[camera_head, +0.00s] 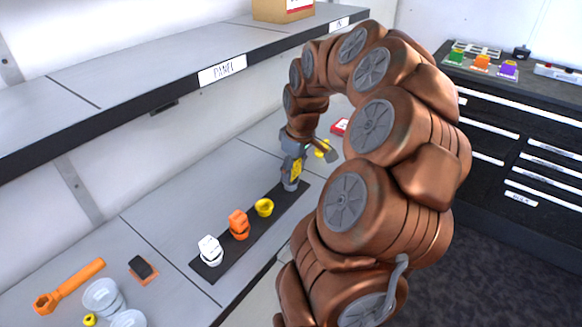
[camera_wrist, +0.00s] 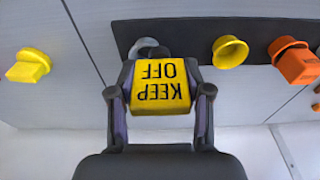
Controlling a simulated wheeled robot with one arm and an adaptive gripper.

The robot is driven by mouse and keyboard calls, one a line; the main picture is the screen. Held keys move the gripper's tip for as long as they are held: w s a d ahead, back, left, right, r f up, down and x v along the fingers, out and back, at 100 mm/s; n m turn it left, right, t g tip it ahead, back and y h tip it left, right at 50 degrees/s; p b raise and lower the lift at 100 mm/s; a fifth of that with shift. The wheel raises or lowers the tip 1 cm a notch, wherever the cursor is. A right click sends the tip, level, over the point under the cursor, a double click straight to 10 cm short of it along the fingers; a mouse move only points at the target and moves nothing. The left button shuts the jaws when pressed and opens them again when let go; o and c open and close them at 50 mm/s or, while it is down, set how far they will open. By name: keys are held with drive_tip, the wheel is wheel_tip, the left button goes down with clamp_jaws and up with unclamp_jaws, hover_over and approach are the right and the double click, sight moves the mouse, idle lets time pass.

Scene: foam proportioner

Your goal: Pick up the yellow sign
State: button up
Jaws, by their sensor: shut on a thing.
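The yellow sign (camera_wrist: 161,87) reads "KEEP OFF" and appears upside down in the wrist view. My gripper (camera_wrist: 161,98) is shut on it, with one finger at each side. In the head view the sign (camera_head: 296,169) is a small yellow patch at my gripper (camera_head: 293,166), over the far end of a black strip (camera_head: 215,275). A grey round part (camera_wrist: 148,46) shows partly behind the sign. I cannot tell whether the sign touches it or the strip.
On the strip stand a yellow cup-shaped piece (camera_head: 264,207), an orange piece (camera_head: 239,224) and a white piece (camera_head: 210,250). Another yellow piece (camera_wrist: 28,66) lies off the strip. An orange wrench (camera_head: 68,286) and clear cups (camera_head: 103,297) lie near. A shelf (camera_head: 150,85) overhangs the bench.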

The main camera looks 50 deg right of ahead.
drive_tip(key=s+a+r+b, duration=0.1)
drive_tip(key=s+a+b, duration=0.2)
drive_tip(key=s+a, duration=0.55)
wheel_tip(320, 180, up, 5)
drive_tip(key=s+d+p, duration=0.1)
drive_tip(key=s+d, duration=0.1)
drive_tip(key=shift+s+r, duration=0.15)
drive_tip(key=shift+s, duration=0.1)
idle(0.4)
